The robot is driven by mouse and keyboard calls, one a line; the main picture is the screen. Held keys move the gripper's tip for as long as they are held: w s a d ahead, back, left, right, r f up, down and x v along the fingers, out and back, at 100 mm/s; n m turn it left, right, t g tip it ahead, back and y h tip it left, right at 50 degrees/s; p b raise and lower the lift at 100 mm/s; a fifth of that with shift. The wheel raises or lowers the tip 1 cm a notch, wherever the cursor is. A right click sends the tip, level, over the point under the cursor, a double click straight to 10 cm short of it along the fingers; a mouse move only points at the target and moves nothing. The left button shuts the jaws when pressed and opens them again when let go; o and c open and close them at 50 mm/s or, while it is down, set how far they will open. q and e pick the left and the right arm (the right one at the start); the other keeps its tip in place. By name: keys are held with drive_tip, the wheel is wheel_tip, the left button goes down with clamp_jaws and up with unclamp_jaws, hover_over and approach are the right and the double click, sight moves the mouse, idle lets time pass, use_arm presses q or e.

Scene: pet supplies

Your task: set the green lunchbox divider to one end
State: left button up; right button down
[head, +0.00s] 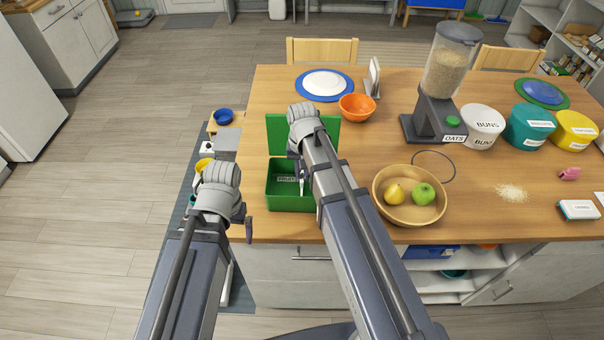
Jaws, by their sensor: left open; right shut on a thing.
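The green lunchbox (272,201) stands open at the near left part of the table, its lid (331,133) raised at the back. A label shows inside it. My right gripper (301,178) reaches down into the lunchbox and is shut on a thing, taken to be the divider. The arm hides most of the divider and the box's right side, so its exact place and contact with the walls cannot be told. My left gripper (240,220) is open and apart from the lunchbox, near the table's left edge.
A wooden bowl (428,213) with a pear (394,194) and a green apple (424,194) stands right of my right arm. An orange bowl (357,106), a blue-rimmed plate (325,84) and an oats dispenser (446,85) stand farther back. Tubs (483,126) line the right.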

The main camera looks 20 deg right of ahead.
idle(0.8)
drive_tip(key=a, duration=0.1)
drive_tip(key=w+a, duration=0.1)
drive_tip(key=a, duration=0.3)
drive_tip(key=shift+w+a, duration=0.15)
drive_tip(key=shift+w, duration=0.2)
drive_tip(key=c, duration=0.9)
unclamp_jaws()
wheel_tip(320, 180, up, 8)
drive_tip(key=p, duration=0.7)
drive_tip(key=shift+f+p, duration=0.1)
drive_tip(key=shift+p, duration=0.3)
drive_tip(key=shift+s, duration=0.1)
